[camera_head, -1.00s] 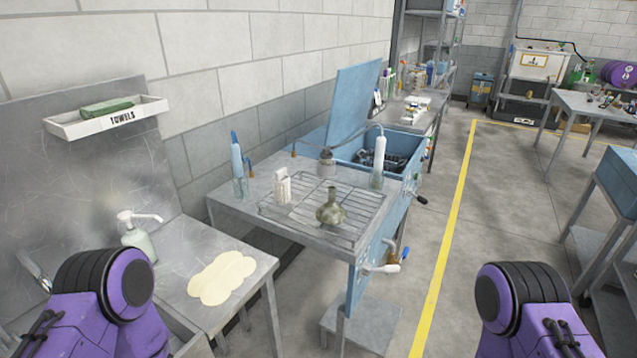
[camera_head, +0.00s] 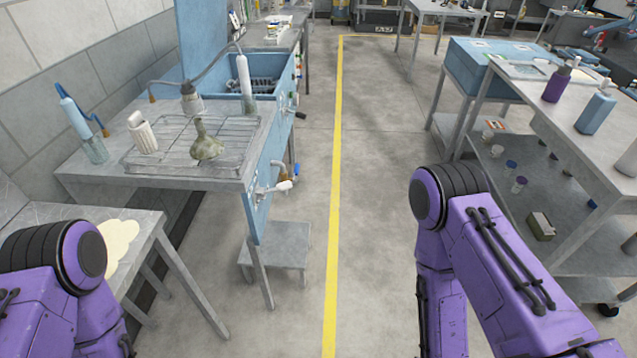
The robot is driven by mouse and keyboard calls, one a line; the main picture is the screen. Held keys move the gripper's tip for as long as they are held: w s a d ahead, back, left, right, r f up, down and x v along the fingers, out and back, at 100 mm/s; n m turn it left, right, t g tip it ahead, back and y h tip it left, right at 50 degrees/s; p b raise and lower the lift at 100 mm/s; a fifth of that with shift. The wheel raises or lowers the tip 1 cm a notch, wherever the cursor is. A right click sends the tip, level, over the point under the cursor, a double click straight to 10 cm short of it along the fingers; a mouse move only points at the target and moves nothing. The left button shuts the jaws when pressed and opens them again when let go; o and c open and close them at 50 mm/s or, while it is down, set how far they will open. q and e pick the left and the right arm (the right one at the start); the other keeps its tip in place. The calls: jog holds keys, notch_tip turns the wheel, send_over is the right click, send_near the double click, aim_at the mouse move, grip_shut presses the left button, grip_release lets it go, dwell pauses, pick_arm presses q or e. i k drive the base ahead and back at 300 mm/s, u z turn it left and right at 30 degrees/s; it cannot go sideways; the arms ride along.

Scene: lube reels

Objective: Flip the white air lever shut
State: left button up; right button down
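A small white lever handle (camera_head: 284,186) sticks out from a metal valve fitting on the front of the blue parts-washer panel (camera_head: 262,205), below the bench edge. I cannot tell from this distance whether the valve is open or shut. My two purple arms show at the lower left and lower right, well apart from the lever. Neither gripper is in view.
The metal bench (camera_head: 215,180) carries a wire rack (camera_head: 165,150), a flask (camera_head: 206,145) and bottles. A low step stool (camera_head: 280,245) stands below the lever. A shelved table (camera_head: 540,110) stands at right. The floor around the yellow line (camera_head: 335,200) is clear.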

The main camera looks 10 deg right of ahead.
aim_at(281, 186)
jog(key=z, duration=1.05)
jog(key=i, duration=3.6)
jog(key=u, duration=4.55)
jog(key=i, duration=0.5)
jog(key=k, duration=0.75)
jog(key=u, duration=0.15)
